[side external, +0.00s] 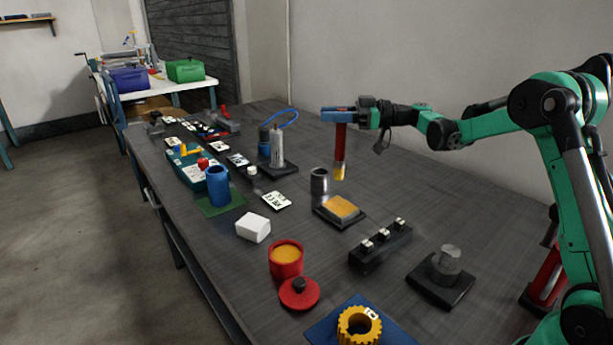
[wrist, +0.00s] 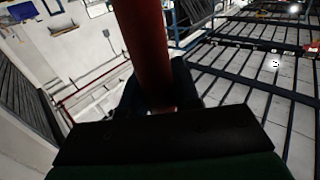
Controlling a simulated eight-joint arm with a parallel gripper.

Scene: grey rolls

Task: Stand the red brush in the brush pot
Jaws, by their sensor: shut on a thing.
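My gripper (side external: 339,114) is shut on the upper end of the red brush (side external: 340,143). The brush hangs about upright with its yellow bristles down, and appears to be above the table. In the wrist view the red handle (wrist: 146,45) stands between the dark fingers. A grey open cylinder (side external: 319,183) stands below and a little left of the bristles. A blue pot (side external: 217,186) stands on a green mat further left. I cannot tell for sure which of these two is the brush pot. The brush is apart from both.
An orange pad on a dark base (side external: 341,209) lies close to the grey cylinder. A grey device with a blue cable (side external: 277,145) stands behind. A red pot (side external: 286,260), its lid (side external: 299,293), a white block (side external: 253,228) and a black rack (side external: 380,246) stand nearer the camera.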

